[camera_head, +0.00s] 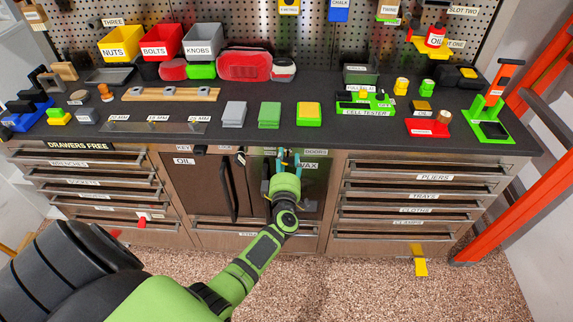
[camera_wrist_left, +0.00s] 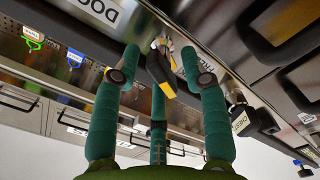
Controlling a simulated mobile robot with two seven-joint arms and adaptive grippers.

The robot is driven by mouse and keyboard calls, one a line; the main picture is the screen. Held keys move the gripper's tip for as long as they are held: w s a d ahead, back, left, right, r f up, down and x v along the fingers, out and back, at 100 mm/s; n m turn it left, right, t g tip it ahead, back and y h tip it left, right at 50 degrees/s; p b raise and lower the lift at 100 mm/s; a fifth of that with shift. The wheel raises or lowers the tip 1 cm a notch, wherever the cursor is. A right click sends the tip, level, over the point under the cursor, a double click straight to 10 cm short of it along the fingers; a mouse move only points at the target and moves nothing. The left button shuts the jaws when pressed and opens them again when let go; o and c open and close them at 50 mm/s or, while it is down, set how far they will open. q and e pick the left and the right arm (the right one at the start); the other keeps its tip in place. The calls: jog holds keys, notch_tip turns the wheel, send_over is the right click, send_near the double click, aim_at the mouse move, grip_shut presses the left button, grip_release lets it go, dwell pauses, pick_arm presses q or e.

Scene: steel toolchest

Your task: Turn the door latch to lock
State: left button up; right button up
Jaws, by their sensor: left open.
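The door latch (camera_wrist_left: 160,68) shows in the left wrist view as a small black and yellow lever on a metal mount. It sits on the cabinet front beside a label reading "DOO...". My left gripper (camera_wrist_left: 160,52) has teal fingers spread apart, one on each side of the latch, with a third finger below. I cannot tell whether any finger touches it. In the head view my left gripper (camera_head: 288,158) is at the top of the right-hand cabinet door (camera_head: 318,190), by the "DOORS" and "WAX" labels. It hides the latch there. My right gripper is out of view.
The left-hand door (camera_head: 198,188) has a long dark handle. Drawer stacks flank the doors. The worktop (camera_head: 330,130) above carries bins, blocks and a cell tester (camera_head: 366,107). An orange frame (camera_head: 500,215) stands at the right. The speckled floor in front is mostly clear.

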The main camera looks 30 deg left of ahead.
pick_arm(q)
jog(key=v, duration=1.2)
jog(key=shift+w+f, duration=0.1)
